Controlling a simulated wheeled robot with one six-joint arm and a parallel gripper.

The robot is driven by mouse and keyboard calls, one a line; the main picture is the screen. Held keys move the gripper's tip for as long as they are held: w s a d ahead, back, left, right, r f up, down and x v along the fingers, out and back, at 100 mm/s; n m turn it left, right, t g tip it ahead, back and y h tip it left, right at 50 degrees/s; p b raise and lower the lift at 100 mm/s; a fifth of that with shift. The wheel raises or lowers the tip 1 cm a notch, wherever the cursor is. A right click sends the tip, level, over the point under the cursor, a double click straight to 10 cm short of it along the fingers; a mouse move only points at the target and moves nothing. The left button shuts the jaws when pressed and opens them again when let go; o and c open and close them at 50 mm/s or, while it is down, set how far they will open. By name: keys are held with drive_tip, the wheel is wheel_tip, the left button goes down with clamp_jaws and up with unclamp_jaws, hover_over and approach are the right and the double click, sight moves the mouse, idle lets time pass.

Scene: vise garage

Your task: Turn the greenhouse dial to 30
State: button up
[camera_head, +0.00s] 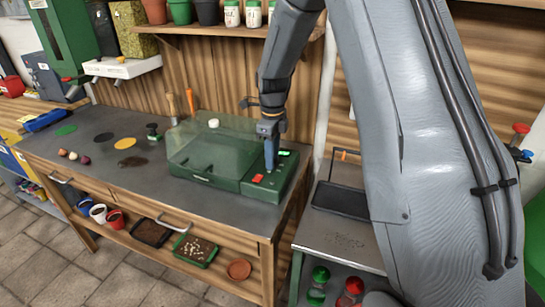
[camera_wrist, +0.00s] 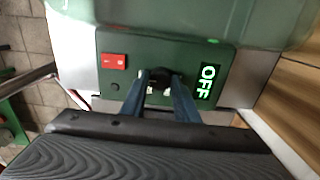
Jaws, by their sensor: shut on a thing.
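The greenhouse (camera_head: 215,150) is a green box with a clear cover on the bench, with its control panel at the right end. The dial (camera_wrist: 160,82) is a dark knob in the middle of the panel in the wrist view. The display (camera_wrist: 208,82) beside it reads OFF in lit letters. A red switch (camera_wrist: 114,61) is on the panel's other side. My gripper (camera_wrist: 160,86) points down at the panel, with its two blue fingers shut on the dial. In the head view, my gripper (camera_head: 270,160) hides the dial.
The workbench (camera_head: 90,160) carries coloured discs and small balls at the left and has free room in front of the greenhouse. A shelf (camera_head: 190,30) with pots and jars hangs above. A metal cart (camera_head: 340,232) with a black tray stands to the right.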

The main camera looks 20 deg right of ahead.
idle(0.3)
drive_tip(key=o, duration=1.1)
drive_tip(key=shift+c, duration=0.2)
drive_tip(key=shift+r, duration=0.1)
wheel_tip(320, 180, up, 8)
drive_tip(key=shift+a+f+b, duration=0.1)
drive_tip(key=shift+f+b, duration=0.05)
drive_tip(key=shift+b, duration=0.9)
drive_tip(key=s+f+n, duration=0.2)
drive_tip(key=s+n, duration=1)
drive_tip(key=s, duration=0.1)
drive_tip(key=s+f+n+t, duration=0.1)
drive_tip(key=s+f+n, duration=0.2)
drive_tip(key=s+n, duration=0.9)
drive_tip(key=shift+s+n, duration=0.4)
drive_tip(key=shift+n, duration=0.3)
